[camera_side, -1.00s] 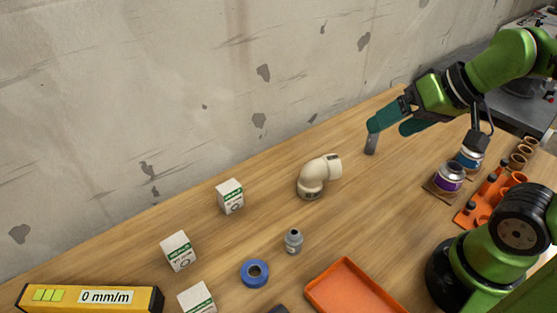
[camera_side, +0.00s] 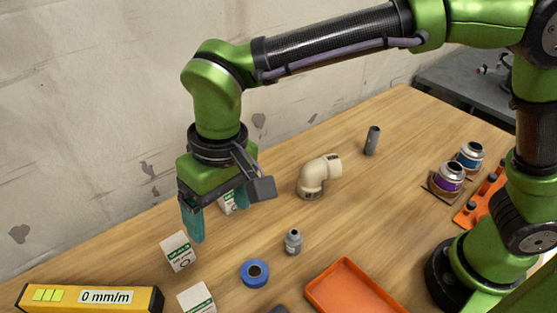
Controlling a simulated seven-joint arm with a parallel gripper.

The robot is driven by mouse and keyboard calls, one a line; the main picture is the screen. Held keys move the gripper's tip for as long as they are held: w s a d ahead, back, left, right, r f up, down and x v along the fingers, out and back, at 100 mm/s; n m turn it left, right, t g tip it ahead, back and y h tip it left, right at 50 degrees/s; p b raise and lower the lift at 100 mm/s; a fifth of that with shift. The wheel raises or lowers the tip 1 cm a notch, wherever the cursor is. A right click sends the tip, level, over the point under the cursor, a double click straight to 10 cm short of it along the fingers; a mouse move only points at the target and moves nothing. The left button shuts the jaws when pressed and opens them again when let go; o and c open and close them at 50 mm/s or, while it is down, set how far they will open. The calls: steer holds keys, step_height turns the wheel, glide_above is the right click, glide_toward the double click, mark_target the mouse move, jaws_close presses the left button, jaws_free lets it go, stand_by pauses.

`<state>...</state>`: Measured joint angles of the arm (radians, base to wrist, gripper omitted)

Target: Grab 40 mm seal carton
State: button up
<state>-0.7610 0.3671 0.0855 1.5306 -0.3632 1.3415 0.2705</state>
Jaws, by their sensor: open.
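Three small white cartons with green print stand at the left of the wooden bench. One carton (camera_side: 179,252) is in the middle of the row. Another carton (camera_side: 197,299) is nearest the camera, cut off by the lower edge. The third carton (camera_side: 229,204) is farthest back and partly hidden by my gripper. The size print is too small to read, so I cannot tell which is 40 mm. My gripper (camera_side: 220,220) is open and empty, pointing down, with its teal fingers above the bench around the back carton in the picture. I cannot tell its exact height or depth.
A beige pipe elbow (camera_side: 315,178), a small grey fitting (camera_side: 293,241) and a blue tape roll (camera_side: 254,273) lie to the right. An orange tray (camera_side: 318,293) is at the front. A yellow level (camera_side: 90,298) lies at lower left. A grey cylinder (camera_side: 372,140) stands behind.

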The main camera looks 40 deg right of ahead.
steer(key=h, duration=0.1)
glide_above(194, 296)
step_height(194, 296, down, 2)
steer(key=f, duration=0.1)
step_height(194, 296, up, 3)
steer(key=m, duration=0.3)
steer(key=f, duration=1.1)
steer(key=shift+w+a+f, duration=0.1)
steer(key=shift+w+f, duration=0.1)
steer(key=shift+f, duration=0.15)
steer(key=shift+s+f, duration=0.2)
steer(key=shift+f, duration=2.55)
steer(key=shift+r, duration=0.1)
steer(key=c, duration=1.1)
